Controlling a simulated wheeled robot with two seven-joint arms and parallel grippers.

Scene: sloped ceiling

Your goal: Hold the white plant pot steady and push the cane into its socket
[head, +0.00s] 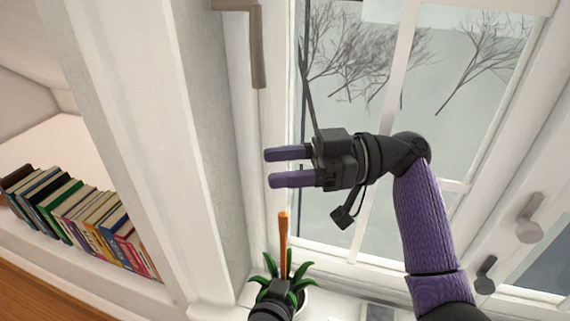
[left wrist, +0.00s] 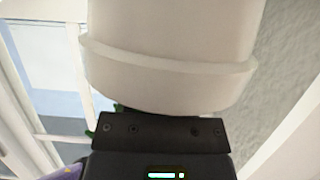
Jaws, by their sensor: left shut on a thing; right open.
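The white plant pot (head: 303,303) stands low in the head view, mostly hidden behind my left gripper (head: 284,287). It fills the upper middle of the left wrist view (left wrist: 170,60), with its thick rim close to the gripper body. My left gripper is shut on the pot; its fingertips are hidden. The orange-brown cane (head: 283,240) stands nearly upright among green leaves (head: 298,268). Whether it is seated in its socket is hidden. My right gripper (head: 270,167) is open and empty, above the cane's top and apart from it, its two purple fingers pointing left.
A window (head: 380,120) with white frames is behind my right arm. A handle (head: 530,220) sticks out at the right, and a brown bar (head: 256,50) hangs at the top. A wall post (head: 130,130) separates the window from a shelf of books (head: 85,220).

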